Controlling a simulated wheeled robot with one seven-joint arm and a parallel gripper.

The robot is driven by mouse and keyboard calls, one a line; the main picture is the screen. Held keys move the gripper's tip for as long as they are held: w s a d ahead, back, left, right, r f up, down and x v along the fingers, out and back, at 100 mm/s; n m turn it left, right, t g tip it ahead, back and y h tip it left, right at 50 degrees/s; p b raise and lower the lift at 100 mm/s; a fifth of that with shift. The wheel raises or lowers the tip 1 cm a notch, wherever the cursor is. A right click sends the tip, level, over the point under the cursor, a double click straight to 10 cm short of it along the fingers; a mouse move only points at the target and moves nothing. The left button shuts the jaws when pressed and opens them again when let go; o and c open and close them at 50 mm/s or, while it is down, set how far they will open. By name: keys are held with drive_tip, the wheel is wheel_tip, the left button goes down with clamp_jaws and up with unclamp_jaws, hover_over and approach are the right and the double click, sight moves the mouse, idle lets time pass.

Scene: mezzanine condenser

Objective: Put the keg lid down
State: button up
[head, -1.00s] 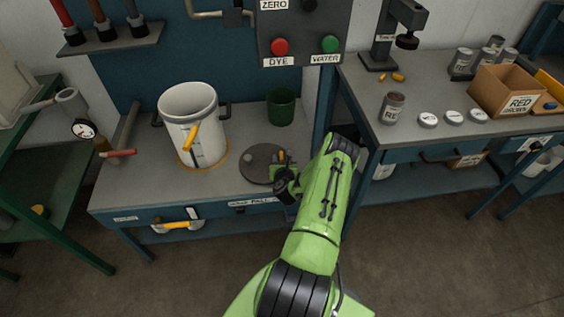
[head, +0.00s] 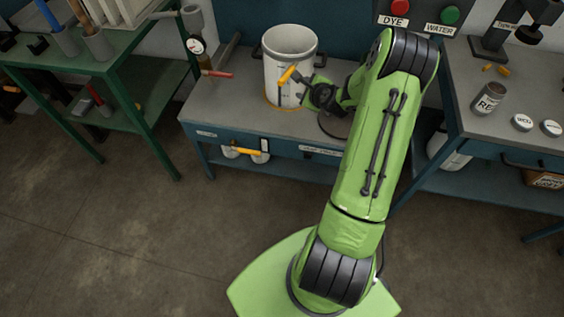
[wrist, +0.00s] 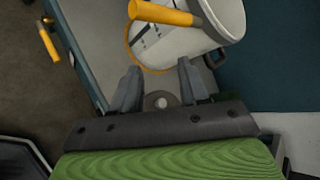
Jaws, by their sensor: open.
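The keg lid, a dark grey disc (head: 334,127), lies flat on the grey bench beside the keg, partly hidden by my arm. In the wrist view, the lid with its pale round knob (wrist: 160,101) shows between my fingers, beyond them. The white keg (head: 283,83) stands upright and open-topped on the bench, inside a yellow ring; its yellow tap handle faces the front. My gripper (head: 311,91) is open and empty, close to the keg's right side and above the bench. In the wrist view, its two fingers (wrist: 160,82) are spread apart.
A green table (head: 120,58) stands at the left. The right bench (head: 466,113) holds a can and white discs. The bench front left of the keg is mostly clear.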

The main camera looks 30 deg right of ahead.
drive_tip(key=s+a+r+n+g+y, duration=0.15)
drive_tip(key=s+a+r+n, duration=0.25)
drive_tip(key=a+r+n, duration=0.6)
drive_tip(key=s+a+r+n+g+y, duration=0.15)
drive_tip(key=s+a+r+n, duration=0.45)
drive_tip(key=a, duration=0.6)
drive_tip(key=s+a+r+n+g, duration=0.1)
drive_tip(key=s+a+r+n, duration=0.1)
drive_tip(key=s+n, duration=0.4)
drive_tip(key=s+a+r+n+g, duration=0.1)
drive_tip(key=s+a+n, duration=0.3)
drive_tip(key=s, duration=0.9)
drive_tip(key=shift+s+a+r+n+g, duration=0.35)
drive_tip(key=shift+r+n, duration=0.25)
drive_tip(key=shift+n, duration=0.3)
